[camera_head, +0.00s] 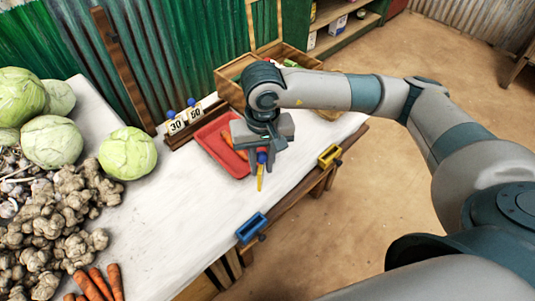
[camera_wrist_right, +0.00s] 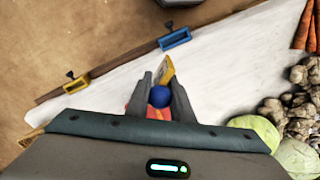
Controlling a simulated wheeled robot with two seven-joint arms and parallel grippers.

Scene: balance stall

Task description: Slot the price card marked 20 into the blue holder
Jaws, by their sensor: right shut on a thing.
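My right gripper (camera_head: 262,166) is shut on a yellow price card (camera_head: 260,183) with a blue ball knob, held above the white table near the red tray. In the right wrist view, the card (camera_wrist_right: 167,69) and its blue knob (camera_wrist_right: 159,97) sit between the fingers (camera_wrist_right: 160,95). The card's number cannot be read. The blue holder (camera_head: 251,228) is on the table's front edge, apart from the card and nearer me; it also shows in the right wrist view (camera_wrist_right: 175,39). My left gripper is not in view.
A yellow holder (camera_head: 329,156) is farther along the same edge. A card marked 30 (camera_head: 176,126) and another card (camera_head: 195,115) stand in a dark rack by the red tray (camera_head: 214,145). Cabbages (camera_head: 127,153), ginger (camera_head: 80,190) and carrots (camera_head: 92,284) are at left. The table's middle is clear.

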